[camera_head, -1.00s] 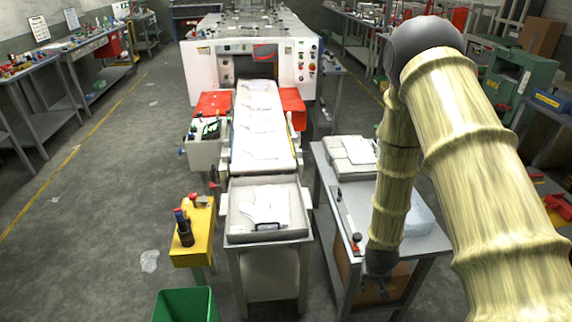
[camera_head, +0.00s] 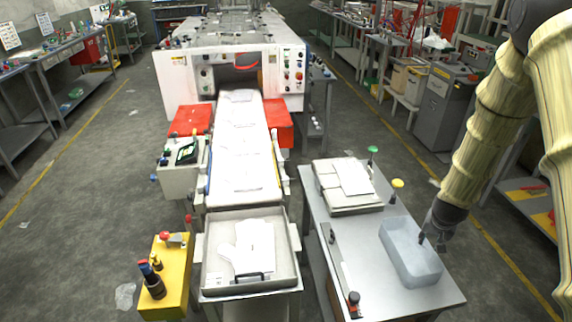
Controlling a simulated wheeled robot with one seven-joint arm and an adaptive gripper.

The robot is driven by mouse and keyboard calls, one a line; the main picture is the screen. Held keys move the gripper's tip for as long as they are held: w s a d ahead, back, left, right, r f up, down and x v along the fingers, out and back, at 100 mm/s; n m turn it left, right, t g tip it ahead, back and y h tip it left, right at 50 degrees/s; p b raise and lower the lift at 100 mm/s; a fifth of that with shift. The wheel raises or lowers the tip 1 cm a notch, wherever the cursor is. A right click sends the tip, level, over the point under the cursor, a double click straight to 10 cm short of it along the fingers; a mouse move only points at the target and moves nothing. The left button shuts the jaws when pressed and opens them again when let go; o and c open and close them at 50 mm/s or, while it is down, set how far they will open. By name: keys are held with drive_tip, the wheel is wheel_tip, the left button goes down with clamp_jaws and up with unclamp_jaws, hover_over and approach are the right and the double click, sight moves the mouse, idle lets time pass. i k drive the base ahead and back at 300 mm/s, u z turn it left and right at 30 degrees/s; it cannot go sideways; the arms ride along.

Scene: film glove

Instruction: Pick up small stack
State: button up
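A stack of flat white film-like pieces (camera_head: 241,247) lies in the grey metal tray (camera_head: 210,283) at the end of the conveyor; the top piece looks glove-shaped. A dark handle-like bar crosses its near end. Another pile of white sheets (camera_head: 342,183) lies on the right-hand metal table, towards its far end. I cannot tell which pile is the small stack. My gripper (camera_head: 432,243) hangs at the right, over or beside the right rim of a translucent bin (camera_head: 405,262). It is away from both piles and seems to hold nothing. Its fingers are too small to read.
The right-hand table (camera_head: 415,302) also bears a long tool with a black and red end (camera_head: 353,301) and green and yellow knobs. The white conveyor (camera_head: 237,155) runs back to the machine. A yellow stand (camera_head: 165,280) is left of the tray. Floor is open further left.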

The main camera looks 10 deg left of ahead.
sight(248, 176)
drive_tip(key=u, duration=0.35)
drive_tip(key=i, duration=0.9)
drive_tip(key=u, duration=0.75)
drive_tip(key=i, duration=0.25)
drive_tip(key=u, duration=0.3)
